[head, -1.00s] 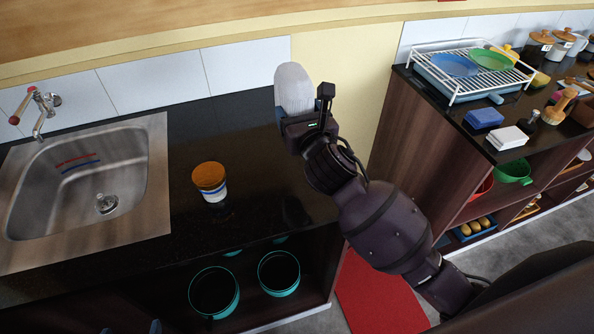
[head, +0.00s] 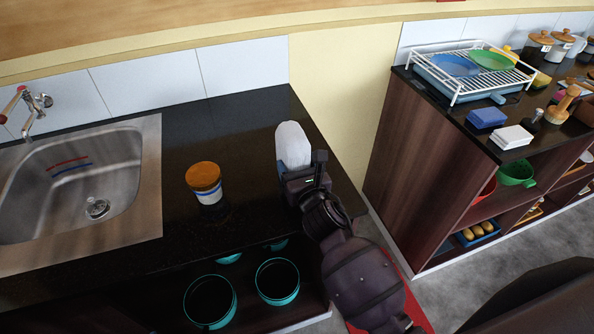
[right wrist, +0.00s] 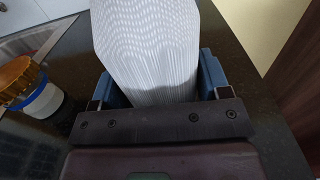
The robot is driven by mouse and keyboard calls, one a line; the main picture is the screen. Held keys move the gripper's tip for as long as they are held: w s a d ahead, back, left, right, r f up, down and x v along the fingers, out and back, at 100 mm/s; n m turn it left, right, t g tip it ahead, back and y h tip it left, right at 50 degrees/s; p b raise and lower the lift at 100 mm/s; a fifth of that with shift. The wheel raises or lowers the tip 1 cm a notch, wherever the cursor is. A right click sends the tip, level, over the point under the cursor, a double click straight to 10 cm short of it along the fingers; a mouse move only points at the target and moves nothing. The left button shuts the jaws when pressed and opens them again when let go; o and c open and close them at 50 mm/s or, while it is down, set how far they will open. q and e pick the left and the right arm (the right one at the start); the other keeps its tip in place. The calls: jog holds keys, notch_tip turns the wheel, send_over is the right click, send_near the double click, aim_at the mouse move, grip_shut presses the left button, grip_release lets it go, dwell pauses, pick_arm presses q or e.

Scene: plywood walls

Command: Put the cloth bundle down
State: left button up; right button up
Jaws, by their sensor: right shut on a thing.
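The cloth bundle (head: 292,143) is a whitish, rounded, upright roll near the right end of the black counter (head: 240,120). My right gripper (head: 293,172) is shut on its lower part. In the right wrist view the bundle (right wrist: 147,45) shows a fine ribbed pattern and sits between the blue fingers of the gripper (right wrist: 155,85). The bundle's underside is hidden by the gripper, so I cannot tell whether it touches the counter. My left gripper is not in view.
A jar with an orange-brown lid (head: 204,182) stands on the counter left of the bundle. A steel sink (head: 85,185) is further left. The counter's right edge is close to my gripper. A shelf unit with a dish rack (head: 468,75) stands across a gap.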

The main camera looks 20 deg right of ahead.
jog(key=shift+f, duration=0.65)
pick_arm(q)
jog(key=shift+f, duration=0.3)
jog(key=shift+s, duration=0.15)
pick_arm(e)
jog(key=shift+f, duration=0.1)
jog(key=o, duration=1)
jog(key=shift+c, duration=0.2)
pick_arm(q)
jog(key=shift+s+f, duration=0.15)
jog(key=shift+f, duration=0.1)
